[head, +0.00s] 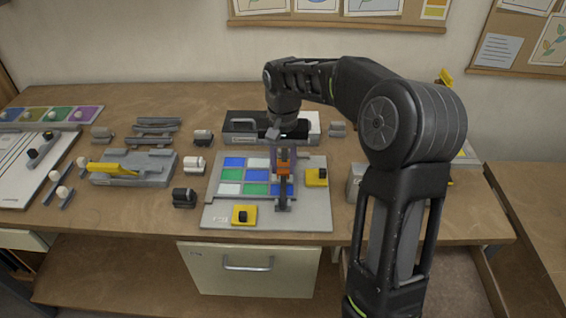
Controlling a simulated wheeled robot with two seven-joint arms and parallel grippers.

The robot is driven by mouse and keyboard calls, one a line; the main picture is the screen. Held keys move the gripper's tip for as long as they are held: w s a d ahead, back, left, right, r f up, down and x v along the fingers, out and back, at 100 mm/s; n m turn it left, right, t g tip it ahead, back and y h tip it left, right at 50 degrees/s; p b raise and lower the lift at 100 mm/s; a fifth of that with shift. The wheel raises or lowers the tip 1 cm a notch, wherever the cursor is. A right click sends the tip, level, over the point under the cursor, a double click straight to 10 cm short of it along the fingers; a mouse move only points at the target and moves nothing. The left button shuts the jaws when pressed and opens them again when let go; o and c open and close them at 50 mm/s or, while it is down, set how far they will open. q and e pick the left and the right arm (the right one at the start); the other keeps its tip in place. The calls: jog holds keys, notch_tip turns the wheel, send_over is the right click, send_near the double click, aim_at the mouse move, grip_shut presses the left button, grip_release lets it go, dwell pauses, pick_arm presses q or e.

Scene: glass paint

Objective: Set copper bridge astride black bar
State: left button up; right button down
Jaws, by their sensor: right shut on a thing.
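My right gripper (283,154) reaches down from above over the right part of the grey board (222,216). It is shut on the copper bridge (284,169), a small orange piece. The black bar (282,196) stands out as a dark strip running front to back on the board, below and in front of the bridge. The bridge overlaps the bar in the head view; I cannot tell whether they touch or whether the bridge straddles the bar. The gripper hides the bar's far part. My left gripper is not in view.
Blue, green and white glass panes (256,175) lie left of the bar. Yellow clamps (244,214) and (317,177) sit on the board. A dark-and-light case (240,127) stands behind. Small rollers (184,198) and a grey fixture (130,170) are at left.

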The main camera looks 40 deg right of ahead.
aim_at(283, 185)
jog(key=shift+f+b, duration=0.55)
jog(key=shift+f, duration=0.35)
jog(key=shift+f+b, duration=0.5)
jog(key=shift+f, duration=0.5)
dwell(1.9)
jog(key=shift+f+b, duration=0.55)
jog(key=shift+f, duration=0.25)
jog(key=c, duration=1)
grip_release()
jog(key=shift+r, duration=0.1)
jog(key=shift+r, duration=0.1)
jog(key=shift+r+p, duration=2.85)
jog(key=shift+r, duration=0.55)
